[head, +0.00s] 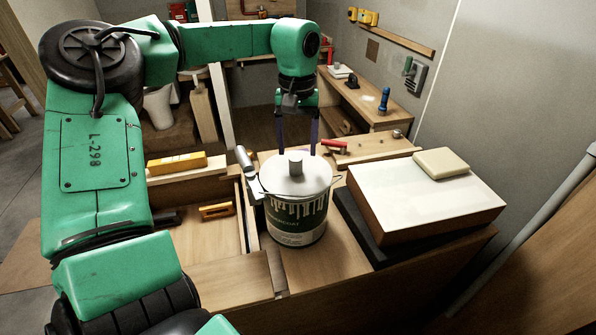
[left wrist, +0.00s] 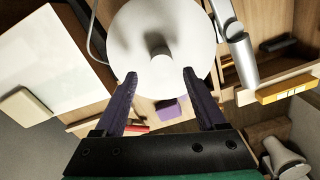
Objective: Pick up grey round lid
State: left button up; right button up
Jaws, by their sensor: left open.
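The grey round lid (head: 299,176) sits on top of a paint can (head: 297,218) with a green and white label. The lid has a short round knob (head: 295,163) at its middle. In the left wrist view the lid (left wrist: 185,22) fills the upper middle, with the knob (left wrist: 159,46) between and beyond the fingertips. My left gripper (head: 298,150) is open and empty, pointing down at the far side of the lid. Its dark fingers (left wrist: 158,78) straddle the line to the knob. I cannot tell whether the fingertips touch the lid. My right gripper is not in view.
A white-topped block (head: 420,195) with a cream bar (head: 441,164) stands right of the can. A silver cylinder tool (head: 246,160) lies close on the left. An open drawer (head: 200,240) holds a yellow-handled tool (head: 216,210). A red-handled tool (head: 334,144) lies behind.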

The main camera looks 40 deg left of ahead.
aim_at(296, 156)
pick_arm(q)
jog(key=f, duration=0.2)
jog(key=f+p, duration=0.1)
jog(key=shift+s+f, duration=0.4)
jog(key=shift+f, duration=0.1)
jog(key=shift+w, duration=0.1)
grip_shut()
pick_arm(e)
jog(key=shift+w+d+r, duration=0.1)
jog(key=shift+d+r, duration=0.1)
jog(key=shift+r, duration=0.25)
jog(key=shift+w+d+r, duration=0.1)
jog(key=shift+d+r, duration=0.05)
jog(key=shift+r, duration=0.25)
pick_arm(q)
jog(key=shift+r, duration=0.45)
notch_tip(296, 156, up, 8)
jog(key=shift+r+b, duration=0.15)
jog(key=shift+b, duration=0.6)
notch_tip(296, 156, up, 11)
jog(key=p, duration=0.1)
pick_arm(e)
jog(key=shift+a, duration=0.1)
